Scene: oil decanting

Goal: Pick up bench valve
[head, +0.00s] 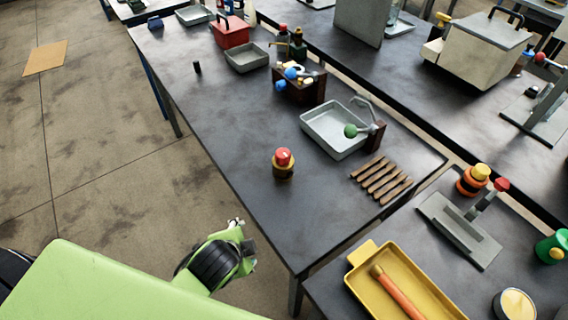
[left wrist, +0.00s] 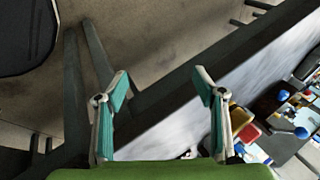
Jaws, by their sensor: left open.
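A small brass-brown fitting with a red cap (head: 283,165), which looks like the bench valve, stands upright on the dark bench (head: 235,130) near its left edge. My left gripper (head: 237,222) is open and empty, beyond the bench's left edge over the floor, below and left of the fitting and apart from it. In the left wrist view its two fingers (left wrist: 161,76) are spread with nothing between them but floor and the bench edge behind. My right gripper is not in view.
A bottle rack (head: 300,88) and red box (head: 231,35) stand farther back. A yellow tray (head: 362,262) lies on the nearer bench.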

